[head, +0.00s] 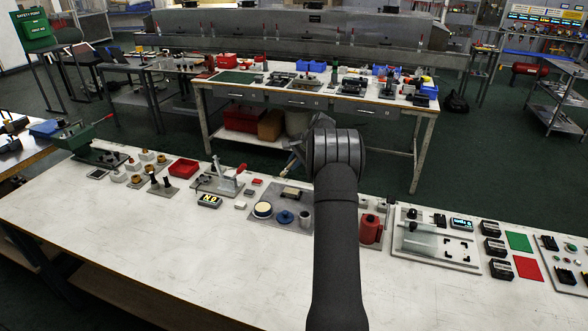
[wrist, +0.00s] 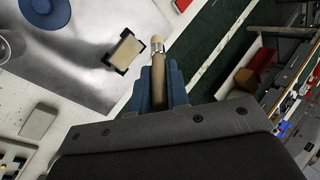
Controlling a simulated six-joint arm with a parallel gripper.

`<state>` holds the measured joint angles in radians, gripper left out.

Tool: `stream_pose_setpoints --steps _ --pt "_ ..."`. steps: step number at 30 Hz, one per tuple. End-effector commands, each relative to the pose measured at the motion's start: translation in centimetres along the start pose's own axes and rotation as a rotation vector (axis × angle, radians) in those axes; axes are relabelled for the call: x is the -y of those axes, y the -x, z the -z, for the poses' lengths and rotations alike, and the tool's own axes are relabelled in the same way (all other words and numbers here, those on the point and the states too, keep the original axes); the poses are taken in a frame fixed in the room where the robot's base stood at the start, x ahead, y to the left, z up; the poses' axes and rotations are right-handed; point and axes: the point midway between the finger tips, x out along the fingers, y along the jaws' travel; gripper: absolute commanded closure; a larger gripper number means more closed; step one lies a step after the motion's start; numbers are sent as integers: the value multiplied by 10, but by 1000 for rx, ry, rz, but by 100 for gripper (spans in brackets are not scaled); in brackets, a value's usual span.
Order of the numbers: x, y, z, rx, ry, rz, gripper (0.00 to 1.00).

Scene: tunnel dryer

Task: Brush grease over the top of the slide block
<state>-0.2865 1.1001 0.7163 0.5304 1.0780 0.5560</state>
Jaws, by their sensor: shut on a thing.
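My gripper (wrist: 160,88) has blue fingers shut on a brush (wrist: 158,72) with a wooden handle and a metal ferrule. The slide block (wrist: 126,50), a beige block with dark corner pieces, lies on a grey plate (wrist: 85,78), left of the brush in the wrist view. In the head view the slide block (head: 291,193) is below my gripper (head: 296,158), which is partly hidden by my arm. An open tin with pale contents (head: 263,209) sits on the same plate.
A toggle-clamp fixture (head: 225,182) stands to the left. A red cylinder (head: 370,228) stands right of my arm. The front of the bench (head: 190,260) is clear.

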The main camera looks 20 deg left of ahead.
Motion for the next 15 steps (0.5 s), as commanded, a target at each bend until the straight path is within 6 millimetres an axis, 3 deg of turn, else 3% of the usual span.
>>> stream_pose_setpoints --steps 6,15 --pt "10 17 -2 -1 0 2 100" --pt "12 20 -2 -1 0 1 100"
